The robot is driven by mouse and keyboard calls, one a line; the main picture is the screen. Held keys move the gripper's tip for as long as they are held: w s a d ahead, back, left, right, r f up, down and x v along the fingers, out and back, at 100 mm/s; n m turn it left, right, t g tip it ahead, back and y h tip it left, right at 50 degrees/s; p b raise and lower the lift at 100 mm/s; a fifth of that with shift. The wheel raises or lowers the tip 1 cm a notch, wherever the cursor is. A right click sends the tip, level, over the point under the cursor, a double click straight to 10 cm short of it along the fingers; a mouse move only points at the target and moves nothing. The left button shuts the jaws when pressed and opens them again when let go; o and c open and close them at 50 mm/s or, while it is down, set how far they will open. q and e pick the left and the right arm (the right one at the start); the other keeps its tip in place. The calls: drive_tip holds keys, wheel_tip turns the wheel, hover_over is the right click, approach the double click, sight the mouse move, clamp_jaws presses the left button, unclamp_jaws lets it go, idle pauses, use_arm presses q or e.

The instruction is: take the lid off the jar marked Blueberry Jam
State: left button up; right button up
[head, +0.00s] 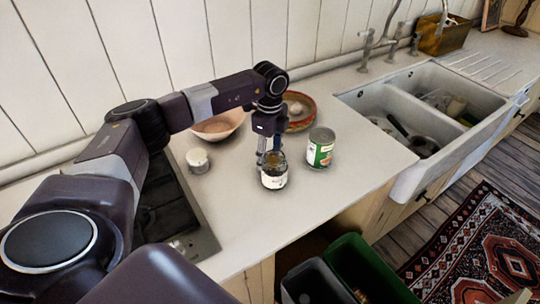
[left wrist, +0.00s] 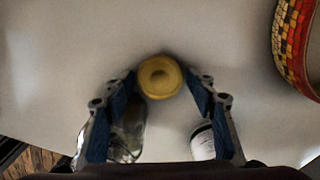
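A glass jar (head: 274,177) with dark contents and a white label stands on the counter; the label is too small to read. My left gripper (head: 270,151) points down right at the jar, which partly hides its fingertips. In the left wrist view, my left gripper (left wrist: 165,88) is open, with a round yellow lid-like disc (left wrist: 160,76) between its fingertips and slight gaps at the sides. I cannot tell what is under the disc. A clear glass thing (left wrist: 130,132) shows by the left finger. A white-labelled container (left wrist: 203,144) shows by the right finger. My right gripper is not in view.
A green and white can (head: 320,148) stands close to the right of the jar. A pale bowl (head: 219,126) and a patterned red bowl (head: 300,110) are behind. A small white container (head: 198,160) stands left, beside the dark hob (head: 165,210). The sink (head: 425,115) is right.

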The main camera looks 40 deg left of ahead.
use_arm(q)
drive_tip(key=shift+o, duration=0.6)
drive_tip(key=shift+r, duration=0.15)
wheel_tip(320, 180, up, 12)
drive_tip(key=b, duration=0.3)
